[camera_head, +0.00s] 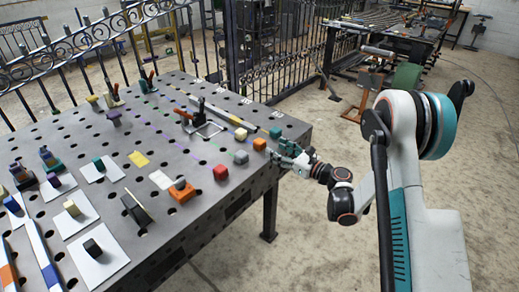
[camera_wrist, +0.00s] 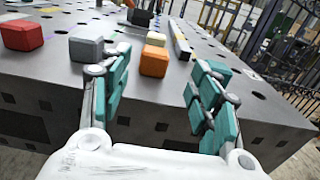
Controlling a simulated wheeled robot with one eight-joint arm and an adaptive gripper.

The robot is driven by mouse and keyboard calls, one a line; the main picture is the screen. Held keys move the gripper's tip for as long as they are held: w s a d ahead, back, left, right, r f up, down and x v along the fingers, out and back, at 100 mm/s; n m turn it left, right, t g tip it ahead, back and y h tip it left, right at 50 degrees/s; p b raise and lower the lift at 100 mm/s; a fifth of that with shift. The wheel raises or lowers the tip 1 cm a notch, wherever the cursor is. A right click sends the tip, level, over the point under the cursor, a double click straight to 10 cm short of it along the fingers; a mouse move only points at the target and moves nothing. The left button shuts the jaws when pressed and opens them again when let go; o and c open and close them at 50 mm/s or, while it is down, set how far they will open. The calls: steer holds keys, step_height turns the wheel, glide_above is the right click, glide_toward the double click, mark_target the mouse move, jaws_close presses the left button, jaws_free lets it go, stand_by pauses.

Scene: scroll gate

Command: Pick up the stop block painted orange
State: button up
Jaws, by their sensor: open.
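The orange stop block (camera_head: 259,144) is a small cube near the right edge of the perforated steel table (camera_head: 235,195). In the wrist view the orange block (camera_wrist: 154,61) stands ahead between my finger lines, with nothing touching it that I can see. My gripper (camera_head: 282,150) is at the table's right edge, just right of the block. In the wrist view my gripper (camera_wrist: 160,72) has its teal fingers spread wide and empty.
A grey block (camera_head: 241,157) and a red block (camera_head: 221,172) stand left of the orange one. A cream block (camera_head: 240,134) and a teal block (camera_head: 275,132) are close behind. A toggle clamp (camera_head: 197,122) stands farther back. Scrolled fencing (camera_head: 290,50) is beyond the table.

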mark_target(264, 143)
steer(key=x, duration=0.3)
steer(key=shift+w+a+b, duration=0.25)
steer(key=shift+b, duration=0.1)
steer(key=b+x, duration=0.1)
steer(key=x, duration=0.1)
steer(key=b+x, duration=0.1)
steer(key=x, duration=0.1)
steer(key=shift+s+a, duration=0.1)
steer(key=shift+a, duration=0.4)
steer(key=shift+w+a, duration=0.15)
steer(key=shift+w, duration=0.05)
jaws_close()
steer(key=shift+r, duration=0.1)
